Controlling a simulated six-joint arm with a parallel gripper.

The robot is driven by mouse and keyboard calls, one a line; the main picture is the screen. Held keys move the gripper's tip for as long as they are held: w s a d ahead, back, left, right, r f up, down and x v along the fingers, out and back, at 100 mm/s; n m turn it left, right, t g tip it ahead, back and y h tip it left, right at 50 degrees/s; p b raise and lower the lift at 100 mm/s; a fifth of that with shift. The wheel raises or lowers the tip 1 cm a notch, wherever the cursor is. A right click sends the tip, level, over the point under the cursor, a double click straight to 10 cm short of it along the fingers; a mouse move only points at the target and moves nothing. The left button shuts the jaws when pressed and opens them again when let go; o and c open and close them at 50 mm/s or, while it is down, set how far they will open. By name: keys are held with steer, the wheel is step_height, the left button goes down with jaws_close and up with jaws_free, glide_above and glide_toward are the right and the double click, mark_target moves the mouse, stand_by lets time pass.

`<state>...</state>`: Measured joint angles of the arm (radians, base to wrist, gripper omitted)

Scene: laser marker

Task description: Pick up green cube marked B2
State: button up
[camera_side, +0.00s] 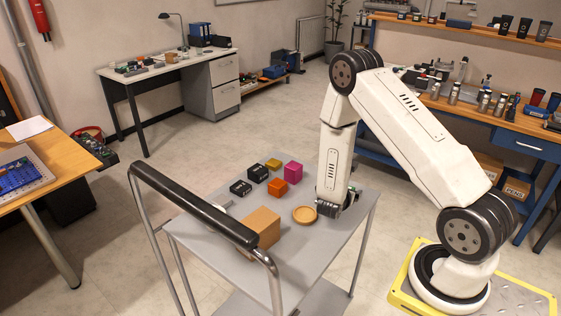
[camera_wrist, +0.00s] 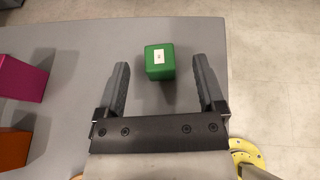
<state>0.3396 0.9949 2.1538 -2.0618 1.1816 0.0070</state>
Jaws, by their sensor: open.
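The green cube (camera_wrist: 160,73) shows in the wrist view on the grey table top, near the table's right edge in that picture. Its top bears a white label with a small mark that is too small to read. My gripper (camera_wrist: 160,64) is open, and the cube appears between its two fingertips, with clear space on both sides and no visible contact. The height of the fingers above the cube is hard to tell. In the side view my gripper (camera_side: 336,207) points down over the trolley's right part, and the green cube is hidden there.
A magenta cube (camera_side: 293,172) and an orange cube (camera_side: 278,187) stand left of my gripper. A yellow block (camera_side: 273,163) and two black boxes (camera_side: 258,173) lie beyond. A round wooden dish (camera_side: 304,214) and a cardboard box (camera_side: 262,228) sit nearer the trolley handle (camera_side: 190,205).

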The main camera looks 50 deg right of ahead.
mark_target(351, 187)
steer(key=shift+x, duration=2.45)
steer(key=shift+f, duration=0.1)
jaws_close()
